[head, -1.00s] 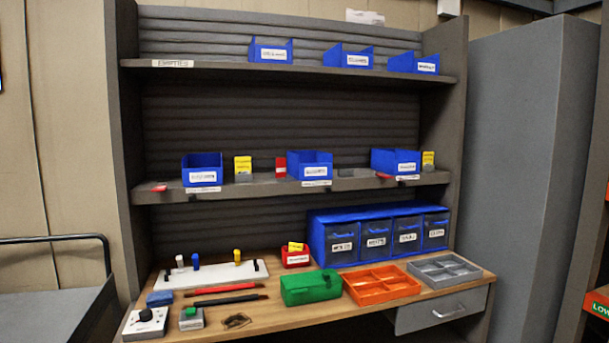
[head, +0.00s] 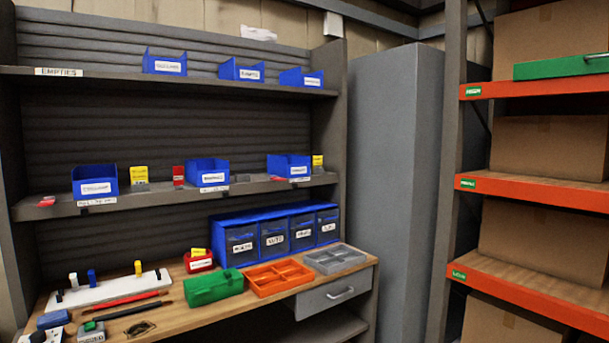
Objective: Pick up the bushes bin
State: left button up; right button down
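Several blue open bins with white labels stand on the grey shelving, and I cannot read which one says bushes. On the middle shelf there is a left bin (head: 95,182), a middle bin (head: 208,172) and a right bin (head: 289,167). On the top shelf, marked EMPTIES, there is a left bin (head: 165,63), a middle bin (head: 242,70) and a right bin (head: 301,78). Neither of my grippers is in view.
The workbench (head: 172,319) holds a blue drawer unit (head: 275,235), a green box (head: 213,288), an orange tray (head: 277,278), a grey tray (head: 335,259) and a white board (head: 107,290). A grey cabinet (head: 395,180) and an orange rack (head: 540,191) with cardboard boxes stand right.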

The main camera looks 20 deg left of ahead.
aim_at(200, 173)
jog(key=z, duration=0.8)
jog(key=i, duration=1.5)
jog(key=u, duration=1.85)
